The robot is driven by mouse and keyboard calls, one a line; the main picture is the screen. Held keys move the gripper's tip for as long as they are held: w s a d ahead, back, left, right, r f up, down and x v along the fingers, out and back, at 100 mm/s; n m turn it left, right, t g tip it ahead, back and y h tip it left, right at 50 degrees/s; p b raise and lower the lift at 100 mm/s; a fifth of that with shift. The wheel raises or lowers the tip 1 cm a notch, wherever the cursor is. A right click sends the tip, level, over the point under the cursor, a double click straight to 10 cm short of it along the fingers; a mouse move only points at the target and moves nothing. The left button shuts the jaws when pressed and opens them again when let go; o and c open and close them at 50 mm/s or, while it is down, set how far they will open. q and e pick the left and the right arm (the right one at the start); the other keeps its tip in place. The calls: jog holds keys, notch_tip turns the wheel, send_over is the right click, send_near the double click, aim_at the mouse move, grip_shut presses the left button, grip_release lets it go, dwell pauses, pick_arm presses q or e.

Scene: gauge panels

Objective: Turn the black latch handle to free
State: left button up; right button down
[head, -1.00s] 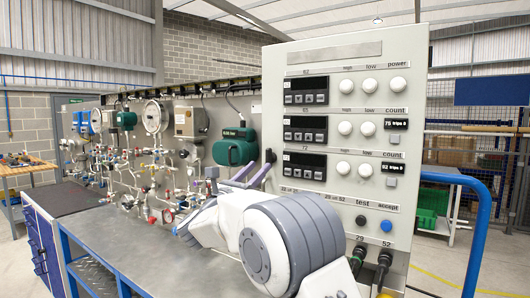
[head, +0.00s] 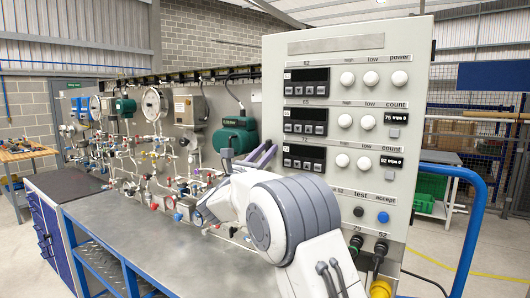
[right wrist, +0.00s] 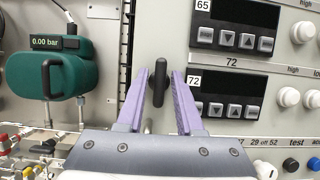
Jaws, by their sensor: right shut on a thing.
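The black latch handle (right wrist: 160,82) stands upright on the edge of the grey panel in the right wrist view. My right gripper (right wrist: 162,76) has a purple finger on each side of it and is shut on it. In the head view my right gripper's purple fingers (head: 262,156) reach the left edge of the grey panel (head: 345,48); the handle cannot be made out there behind them. My left gripper is not in view.
Black displays (head: 306,82) and white knobs (head: 371,78) cover the panel close to the right of the gripper. A green gauge box (head: 235,143) and pipework stand to its left. The bench top (head: 120,225) is clear at the front left.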

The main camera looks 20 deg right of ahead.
jog(key=n+t+y+b, duration=0.1)
jog(key=n+b, duration=0.2)
jog(key=n+t+y+b, duration=0.1)
jog(key=n+y+b, duration=0.1)
jog(key=n+b, duration=0.1)
jog(key=n+t+y+b, duration=0.1)
jog(key=n+b, duration=0.3)
jog(key=shift+y, duration=0.3)
jog(key=n+y, duration=0.1)
jog(key=n, duration=0.2)
jog(key=shift+d+r+n+p, duration=0.1)
jog(key=shift+r+n+p, duration=0.05)
jog(key=shift+n+p, duration=0.25)
jog(key=shift+r+n+y+p, duration=0.1)
jog(key=shift+n+y+p, duration=0.55)
jog(key=shift+n, duration=0.45)
jog(key=n+y+p, duration=0.1)
jog(key=n+p, duration=0.1)
jog(key=p, duration=0.1)
jog(key=n+p, duration=0.3)
jog(key=shift+g+y, duration=0.35)
jog(key=shift+g, duration=0.05)
jog(key=shift+f+n+g+p, duration=0.3)
jog(key=shift+n+p, duration=0.5)
jog(key=shift+p, duration=0.3)
